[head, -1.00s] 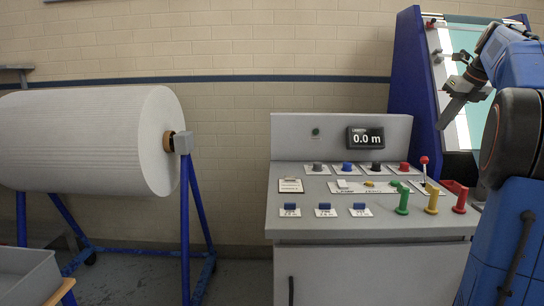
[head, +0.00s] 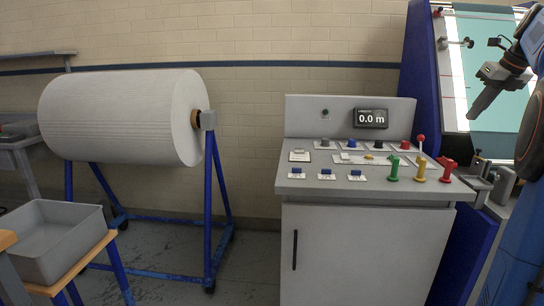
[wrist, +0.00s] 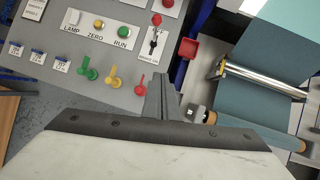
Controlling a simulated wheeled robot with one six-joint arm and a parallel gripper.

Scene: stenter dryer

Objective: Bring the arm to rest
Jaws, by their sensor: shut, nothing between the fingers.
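My gripper (head: 482,106) hangs in the air at the upper right of the head view, in front of the inclined frame with teal cloth. Its dark fingers are together and point down and to the left, with nothing held. In the wrist view the closed fingers (wrist: 161,98) stand above the right edge of the grey control console (wrist: 110,45). The fingers look clear of the red, yellow and green levers. My arm shows at the right edge of the head view.
The console (head: 370,188) has buttons, a red-knobbed lever (head: 421,140) and a display (head: 370,118) reading 0.0 m. A white fabric roll (head: 120,115) sits on a blue stand at left. A grey bin (head: 62,240) stands front left. Teal cloth (wrist: 250,95) runs over a metal roller (wrist: 262,80).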

